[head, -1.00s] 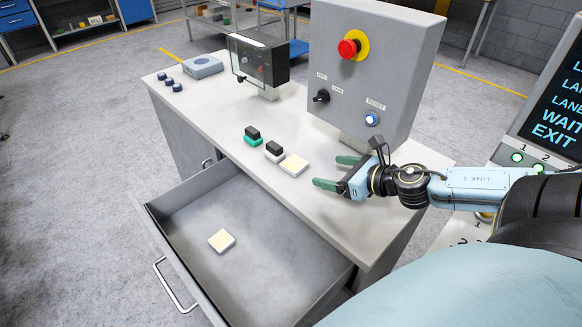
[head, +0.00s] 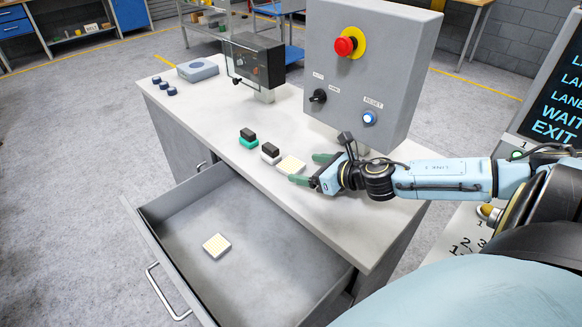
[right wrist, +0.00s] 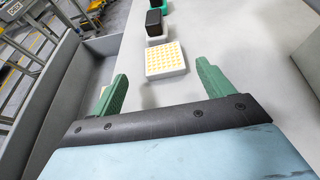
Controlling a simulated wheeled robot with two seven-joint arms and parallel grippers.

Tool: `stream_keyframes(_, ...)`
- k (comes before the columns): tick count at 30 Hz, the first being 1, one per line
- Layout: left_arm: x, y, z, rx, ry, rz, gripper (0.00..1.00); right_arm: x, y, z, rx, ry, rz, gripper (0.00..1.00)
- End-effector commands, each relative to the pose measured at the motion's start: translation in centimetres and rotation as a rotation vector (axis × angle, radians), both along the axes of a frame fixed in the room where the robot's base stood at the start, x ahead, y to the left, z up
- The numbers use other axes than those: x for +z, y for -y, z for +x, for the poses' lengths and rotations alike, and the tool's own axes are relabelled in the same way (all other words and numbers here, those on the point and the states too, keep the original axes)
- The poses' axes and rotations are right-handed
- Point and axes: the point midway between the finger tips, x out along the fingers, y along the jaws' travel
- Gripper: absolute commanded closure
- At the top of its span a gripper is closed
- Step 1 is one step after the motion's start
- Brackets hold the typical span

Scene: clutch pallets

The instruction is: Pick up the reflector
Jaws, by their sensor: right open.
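A square white reflector (head: 291,165) with a yellowish dotted face lies flat on the cabinet top. In the right wrist view the reflector (right wrist: 165,59) lies ahead of and between my green fingertips. My right gripper (head: 304,169) is open and empty, low over the cabinet top, just to the right of this reflector. A second, similar square reflector (head: 217,246) lies on the floor of the open drawer. My left gripper is not in view.
A black-and-white block (head: 270,152) and a black-and-green block (head: 248,138) stand beyond the reflector. A grey control box (head: 370,70) with a red button rises behind my gripper. The open drawer (head: 180,205) juts out in front. A lidded clear case (head: 256,62) stands farther back.

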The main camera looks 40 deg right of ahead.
Motion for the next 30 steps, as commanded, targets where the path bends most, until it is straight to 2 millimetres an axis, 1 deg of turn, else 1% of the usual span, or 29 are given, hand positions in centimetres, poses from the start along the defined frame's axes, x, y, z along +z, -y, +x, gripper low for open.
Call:
stream_keyframes(15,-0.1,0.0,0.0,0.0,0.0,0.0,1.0,-1.9,-0.2,4.1,-0.002,0.003,0.002,0.2)
stream_keyframes(19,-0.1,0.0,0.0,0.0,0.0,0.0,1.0,-2.1,-0.3,4.5,0.001,0.002,0.001,0.2)
stream_keyframes(26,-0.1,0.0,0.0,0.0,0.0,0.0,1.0,-2.2,-0.3,4.5,0.0,0.0,0.0,0.2)
stream_keyframes(27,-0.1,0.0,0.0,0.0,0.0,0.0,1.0,-2.2,-0.3,4.5,0.0,0.0,0.0,0.23)
stream_keyframes(30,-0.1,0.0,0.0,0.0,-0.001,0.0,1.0,-2.2,-0.3,4.5,0.0,0.0,0.0,0.36)
